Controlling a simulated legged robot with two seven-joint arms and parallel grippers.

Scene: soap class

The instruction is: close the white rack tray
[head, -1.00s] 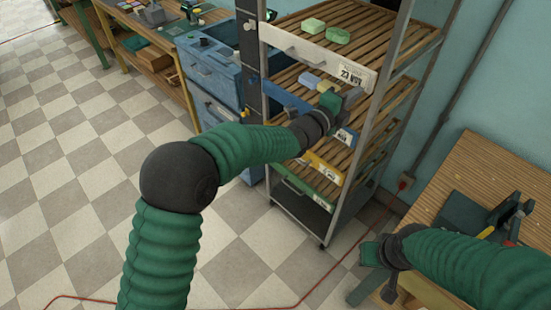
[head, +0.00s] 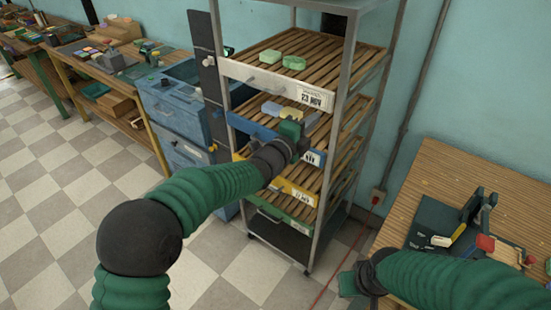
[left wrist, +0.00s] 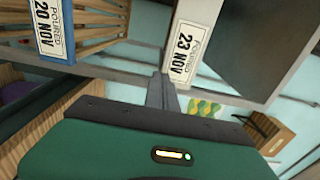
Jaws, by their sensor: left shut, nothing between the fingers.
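The white rack tray (head: 270,84) is the upper tray of the metal rack, with a "23 NOV" label at the right end of its front. Green soap bars (head: 294,63) lie on its slats. I cannot tell exactly how far its front stands out. My left gripper (head: 306,125) is shut and empty, below the white front's right end and by the blue tray (head: 250,125). In the left wrist view, its fingertips (left wrist: 163,78) are beside the white tray's label (left wrist: 186,52); contact is unclear. My right gripper (head: 350,284) is low at the right, its fingers not clearly visible.
A yellow tray (head: 290,190) and a green tray (head: 275,212) sit lower in the rack. A blue cabinet (head: 172,105) stands left of the rack. A wooden table (head: 440,170) with tools is at the right. The checkered floor at left is clear.

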